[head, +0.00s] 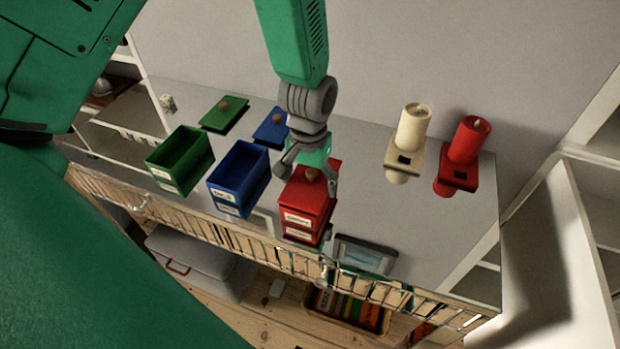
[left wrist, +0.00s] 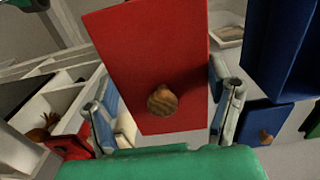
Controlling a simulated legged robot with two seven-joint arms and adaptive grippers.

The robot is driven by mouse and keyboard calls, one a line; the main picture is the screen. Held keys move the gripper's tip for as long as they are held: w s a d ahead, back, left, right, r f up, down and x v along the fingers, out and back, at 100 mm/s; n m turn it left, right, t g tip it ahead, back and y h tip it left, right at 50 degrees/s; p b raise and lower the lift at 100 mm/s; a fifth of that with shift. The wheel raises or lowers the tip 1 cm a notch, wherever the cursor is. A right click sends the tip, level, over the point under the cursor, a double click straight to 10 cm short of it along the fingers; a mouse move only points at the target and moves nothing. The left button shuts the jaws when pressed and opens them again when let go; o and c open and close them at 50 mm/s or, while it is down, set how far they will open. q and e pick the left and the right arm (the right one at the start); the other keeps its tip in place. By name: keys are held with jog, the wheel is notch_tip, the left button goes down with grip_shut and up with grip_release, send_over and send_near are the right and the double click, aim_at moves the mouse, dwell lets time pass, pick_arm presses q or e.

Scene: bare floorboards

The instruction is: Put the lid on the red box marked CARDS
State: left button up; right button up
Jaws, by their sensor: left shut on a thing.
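The red box (head: 303,225) stands near the front edge of the shelf top, white labels on its front; the lettering is too small to read. The red lid (head: 326,169) with a round wooden knob lies over the box, its top facing up. I cannot tell whether it rests on the rim or hangs just above it. My left gripper (head: 309,174) is shut on the lid, one finger at each side. In the left wrist view the lid (left wrist: 150,50) fills the middle between the fingers of the gripper (left wrist: 164,112). My right gripper is not in view.
An open blue box (head: 240,180) and an open green box (head: 181,160) stand to the left, with the blue lid (head: 271,128) and green lid (head: 224,114) behind them. A white candle (head: 413,127) and a red candle (head: 468,138) stand right. A flat framed screen (head: 365,254) lies in front.

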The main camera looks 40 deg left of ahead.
aim_at(310, 176)
pick_arm(q)
jog(key=shift+a, duration=0.2)
jog(key=shift+d+f, duration=0.1)
jog(key=shift+d, duration=0.2)
jog(key=shift+f, duration=0.2)
dwell(0.5)
jog(key=o, duration=1.2)
jog(key=shift+c, duration=0.2)
jog(key=shift+a, duration=0.1)
jog(key=shift+o, duration=0.2)
jog(key=shift+r+p, duration=3.55)
jog(key=shift+p, duration=0.15)
